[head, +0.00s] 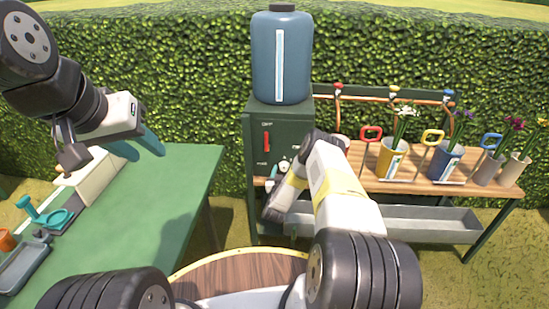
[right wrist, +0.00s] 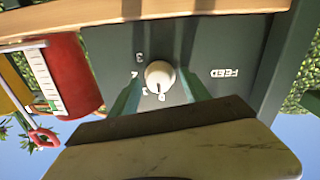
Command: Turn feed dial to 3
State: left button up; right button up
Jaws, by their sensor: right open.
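The feed dial is a round cream knob (right wrist: 159,74) on a dark green panel, seen upside down in the right wrist view beside the word FEED. Digits, including 3 and 2, curve around one side of it. A small dark mark on the knob appears to face the digit at the bottom of the picture, seemingly 0. My right gripper (right wrist: 160,86) is open, with one teal finger on each side of the knob; contact is unclear. In the head view the dial (head: 284,165) shows small beside my right arm. My left gripper (head: 139,146) is open and empty above the green table.
A red lever (head: 266,141) is on the green cabinet (head: 295,125) under a blue tank (head: 281,55). A wooden bench (head: 370,184) with flower pots stands to the right. The green table (head: 180,190) at left holds small tools and a tray.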

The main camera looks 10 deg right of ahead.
jog(key=shift+c, duration=0.5)
grip_shut()
